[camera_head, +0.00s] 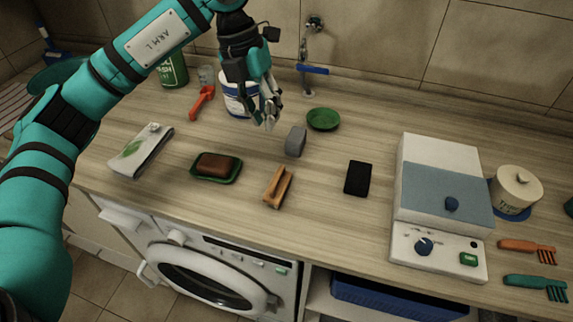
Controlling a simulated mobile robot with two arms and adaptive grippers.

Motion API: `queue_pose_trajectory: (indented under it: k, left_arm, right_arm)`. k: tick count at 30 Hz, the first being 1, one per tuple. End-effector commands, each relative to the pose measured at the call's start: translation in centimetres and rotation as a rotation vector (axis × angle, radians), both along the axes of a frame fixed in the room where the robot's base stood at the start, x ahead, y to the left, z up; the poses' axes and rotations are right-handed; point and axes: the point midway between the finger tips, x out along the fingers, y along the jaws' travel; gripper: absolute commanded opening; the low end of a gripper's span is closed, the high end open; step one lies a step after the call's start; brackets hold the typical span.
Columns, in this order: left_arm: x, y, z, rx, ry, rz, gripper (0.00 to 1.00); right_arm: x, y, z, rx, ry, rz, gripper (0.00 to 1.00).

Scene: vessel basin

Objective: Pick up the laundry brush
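A small wooden block-shaped item (278,187), which may be the laundry brush, lies on the counter near its front edge. Two handled brushes with bristles, one orange (527,248) and one teal (536,284), lie at the far right. My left gripper (268,118) points down over the back of the counter, beside a blue and white tub that it partly hides. It is apart from the wooden item and the brushes. Its fingers seem close together with nothing seen between them, but their gap is unclear. My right gripper is out of view.
The counter (330,215) holds a grey block (296,141), a green dish (323,119), a soap dish with brown soap (216,166), a folded cloth (141,150), a black slab (358,178), a white-blue machine (441,190) and a lidded jar (516,190). A tap stands behind.

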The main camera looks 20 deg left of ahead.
Motion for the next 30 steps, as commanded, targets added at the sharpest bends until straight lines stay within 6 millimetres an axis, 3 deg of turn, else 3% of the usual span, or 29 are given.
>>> queue_pose_trajectory:
  k: [2,5,12,15,17,24,30]
  left_arm:
    - [0.0,0.7,0.0,0.028,0.000,0.013,0.17]
    - [0.0,0.6,-1.2,0.036,0.006,0.014,0.17]
    - [-0.2,-0.5,-6.1,0.031,0.006,0.011,0.17]
    - [-0.3,-0.9,-8.2,0.031,0.007,0.010,0.17]
    - [-0.3,-1.1,-9.3,0.031,0.005,0.009,0.17]
    - [-0.3,-1.6,-11.6,0.028,0.001,0.010,0.17]
    - [0.1,-2.0,-13.5,0.029,0.004,0.010,0.17]
  right_arm:
    - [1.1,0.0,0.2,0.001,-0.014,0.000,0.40]
    - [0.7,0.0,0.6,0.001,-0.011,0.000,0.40]
    - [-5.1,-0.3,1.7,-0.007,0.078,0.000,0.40]
    - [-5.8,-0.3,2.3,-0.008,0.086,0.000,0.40]
    - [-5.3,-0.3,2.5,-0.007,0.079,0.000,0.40]
    - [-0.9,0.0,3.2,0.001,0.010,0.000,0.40]
    - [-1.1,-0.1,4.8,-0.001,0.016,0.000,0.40]
